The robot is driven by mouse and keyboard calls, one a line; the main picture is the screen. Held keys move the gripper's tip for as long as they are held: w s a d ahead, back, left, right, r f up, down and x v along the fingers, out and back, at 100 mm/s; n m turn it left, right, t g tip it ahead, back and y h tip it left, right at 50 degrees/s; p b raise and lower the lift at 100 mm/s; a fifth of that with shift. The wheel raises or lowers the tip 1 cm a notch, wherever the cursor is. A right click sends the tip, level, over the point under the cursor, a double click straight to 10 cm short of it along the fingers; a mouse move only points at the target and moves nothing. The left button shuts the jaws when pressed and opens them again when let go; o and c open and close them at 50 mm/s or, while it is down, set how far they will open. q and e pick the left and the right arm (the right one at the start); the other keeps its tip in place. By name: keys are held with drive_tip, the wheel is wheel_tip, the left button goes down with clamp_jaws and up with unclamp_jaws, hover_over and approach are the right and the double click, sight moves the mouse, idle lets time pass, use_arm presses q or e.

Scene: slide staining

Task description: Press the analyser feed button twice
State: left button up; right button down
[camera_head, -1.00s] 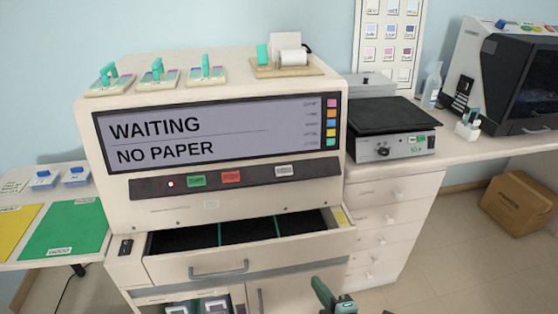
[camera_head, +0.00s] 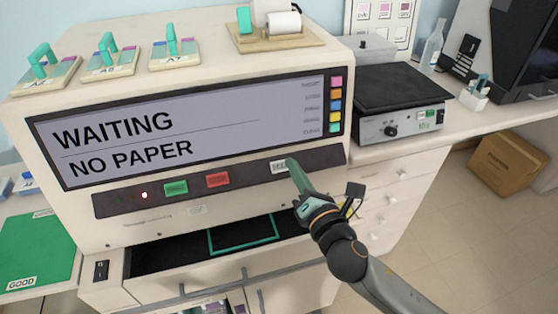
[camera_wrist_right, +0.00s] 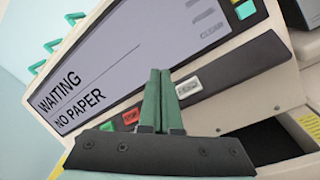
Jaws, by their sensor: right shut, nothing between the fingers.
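The analyser (camera_head: 70,215) stands ahead with its screen (camera_head: 180,125) reading "WAITING" and "NO PAPER". Its button strip holds a green button (camera_head: 175,188), a red button (camera_head: 217,179) and a whitish button (camera_head: 279,167) at the right, which I take for the feed button; its label is too small to read. My right gripper (camera_head: 292,164) is shut and empty, its tips right by the whitish button; I cannot tell if they touch. In the right wrist view the button (camera_wrist_right: 189,87) shows just right of the fingertips (camera_wrist_right: 160,72). My left gripper is out of view.
A paper roll (camera_head: 284,23) on a wooden stand and several slide holders (camera_head: 110,58) sit on top of the analyser. An open drawer (camera_head: 160,257) lies below the strip. A black-topped device (camera_head: 400,110) stands on the right bench; a cardboard box (camera_head: 508,164) is on the floor.

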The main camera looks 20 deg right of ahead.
sight(281, 166)
drive_tip(key=shift+s, duration=0.1)
drive_tip(key=w+f+b, duration=0.6)
drive_tip(key=shift+w+f, duration=0.15)
idle(0.4)
drive_tip(key=shift+a+b, duration=0.1)
drive_tip(key=shift+b, duration=0.2)
idle(1.6)
drive_tip(key=shift+w+f, duration=0.3)
drive_tip(key=shift+w+f, duration=0.25)
idle(0.6)
idle(0.4)
drive_tip(key=shift+s+r+p, duration=0.5)
drive_tip(key=shift+s, duration=0.05)
